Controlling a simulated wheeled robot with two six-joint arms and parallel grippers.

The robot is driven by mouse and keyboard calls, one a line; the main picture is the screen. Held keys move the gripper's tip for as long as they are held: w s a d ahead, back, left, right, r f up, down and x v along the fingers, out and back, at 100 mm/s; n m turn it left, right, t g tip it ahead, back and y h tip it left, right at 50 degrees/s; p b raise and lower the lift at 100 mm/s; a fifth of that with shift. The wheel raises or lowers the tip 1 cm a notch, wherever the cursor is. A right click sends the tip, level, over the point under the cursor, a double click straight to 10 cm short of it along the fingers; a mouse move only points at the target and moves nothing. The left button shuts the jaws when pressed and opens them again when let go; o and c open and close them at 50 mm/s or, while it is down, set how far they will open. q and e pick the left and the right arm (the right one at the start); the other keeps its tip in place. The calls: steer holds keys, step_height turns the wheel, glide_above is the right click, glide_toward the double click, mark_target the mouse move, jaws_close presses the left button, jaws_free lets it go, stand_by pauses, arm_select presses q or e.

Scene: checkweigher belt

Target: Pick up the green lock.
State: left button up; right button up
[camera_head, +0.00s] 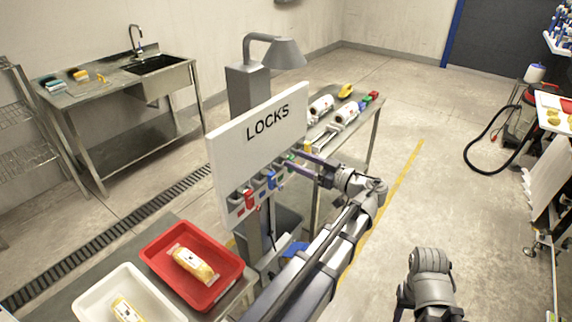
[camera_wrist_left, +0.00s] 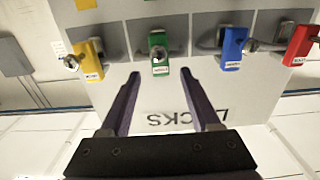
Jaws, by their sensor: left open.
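The green lock (camera_wrist_left: 158,45) hangs on a grey holder on the board marked LOCKS (camera_head: 232,150); in the head view it is a small green patch (camera_head: 291,159). My left gripper (camera_wrist_left: 159,76) is open and empty. In the left wrist view its two fingertips lie on either side of the lock's lower end, with a gap on each side. In the head view the left gripper (camera_head: 297,160) reaches the board from the right and partly covers the locks there. My right gripper does not show; only part of my right arm does, at the lower right.
A blue lock (camera_wrist_left: 233,46) and a red lock (camera_wrist_left: 298,45) hang on one side of the green one, a yellow lock (camera_wrist_left: 88,60) on the other. A red tray (camera_head: 222,290) and a white tray (camera_head: 88,306) stand below the board. A grey lamp (camera_head: 283,52) stands behind it.

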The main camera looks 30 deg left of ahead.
mark_target(293, 159)
arm_select(q)
steer(key=a, duration=0.3)
steer(key=shift+a+f, duration=0.2)
jaws_close()
stand_by(0.5)
